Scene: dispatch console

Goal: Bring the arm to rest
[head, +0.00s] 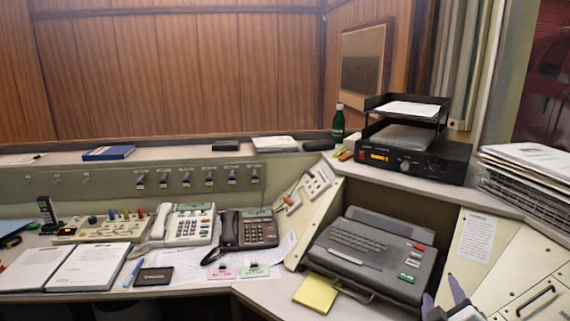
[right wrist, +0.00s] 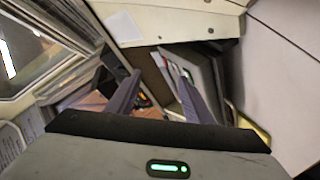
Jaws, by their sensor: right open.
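My right gripper (head: 442,294) shows at the bottom right edge of the head view. Only its fingertips and a little of its body are in the picture. It is in front of the sloped cream panel and to the right of the grey keyboard machine (head: 368,250). In the right wrist view its two grey fingers (right wrist: 156,78) stand apart with nothing held between them. The rest of my right arm is hidden below the picture. My left gripper is in neither view.
A yellow notepad (head: 316,293) lies in front of the machine. Two desk phones (head: 188,229) (head: 250,232) and an open binder (head: 92,265) are at left. A black radio unit (head: 418,162) and a stack of papers (head: 530,165) stand on the upper shelf.

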